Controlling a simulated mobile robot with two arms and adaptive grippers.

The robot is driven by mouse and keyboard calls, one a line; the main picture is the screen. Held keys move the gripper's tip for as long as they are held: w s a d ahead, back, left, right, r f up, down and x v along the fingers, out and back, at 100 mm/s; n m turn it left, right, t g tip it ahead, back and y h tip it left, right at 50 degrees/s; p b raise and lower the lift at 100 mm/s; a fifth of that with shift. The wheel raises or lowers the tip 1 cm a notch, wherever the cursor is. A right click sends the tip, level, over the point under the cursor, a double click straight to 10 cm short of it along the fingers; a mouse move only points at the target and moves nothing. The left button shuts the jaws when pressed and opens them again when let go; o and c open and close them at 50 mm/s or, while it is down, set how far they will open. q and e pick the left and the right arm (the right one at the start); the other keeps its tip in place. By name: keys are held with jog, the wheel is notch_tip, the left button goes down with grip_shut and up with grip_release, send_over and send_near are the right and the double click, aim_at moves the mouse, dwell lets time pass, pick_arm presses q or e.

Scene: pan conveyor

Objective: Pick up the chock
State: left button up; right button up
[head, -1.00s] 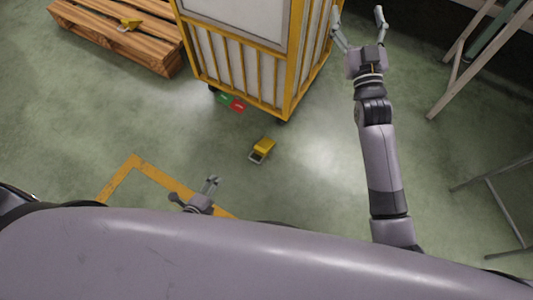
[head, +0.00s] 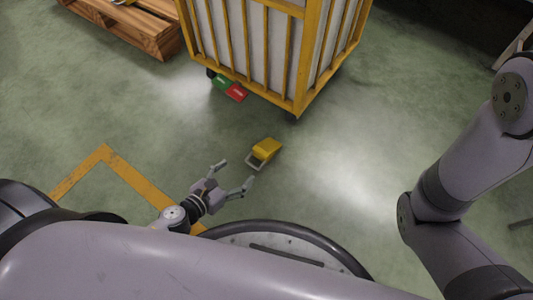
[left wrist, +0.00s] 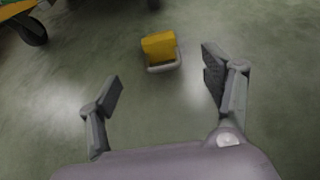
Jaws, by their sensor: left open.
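The yellow chock (head: 266,149) with a pale metal handle lies on the green floor, in front of the caged cart. My left gripper (head: 236,173) is open and empty, just to the lower left of the chock and apart from it. In the left wrist view the chock (left wrist: 159,47) lies ahead, between and beyond the two open fingertips (left wrist: 160,78), its handle facing the gripper. In the head view my right arm enters at the right edge, but its gripper is out of the picture.
The yellow-framed cart (head: 298,70) on casters stands just behind the chock. Green and red pedals (head: 235,92) sit at its base. A wooden pallet (head: 145,30) is at upper left. Yellow floor tape (head: 105,155) runs at lower left. Floor right of the chock is clear.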

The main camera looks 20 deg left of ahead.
aim_at(260, 152)
pick_arm(q)
jog(key=b+x, duration=0.3)
jog(key=x, duration=0.8)
jog(key=shift+w+f, duration=0.1)
jog(key=shift+w, duration=0.05)
jog(key=b+x, duration=0.4)
jog(key=x, duration=0.1)
jog(key=shift+w+a+f, duration=0.1)
jog(key=shift+a+f, duration=0.05)
jog(key=shift+w, duration=0.1)
jog(key=c, duration=1.4)
jog(key=shift+c, duration=0.5)
jog(key=shift+r, duration=0.2)
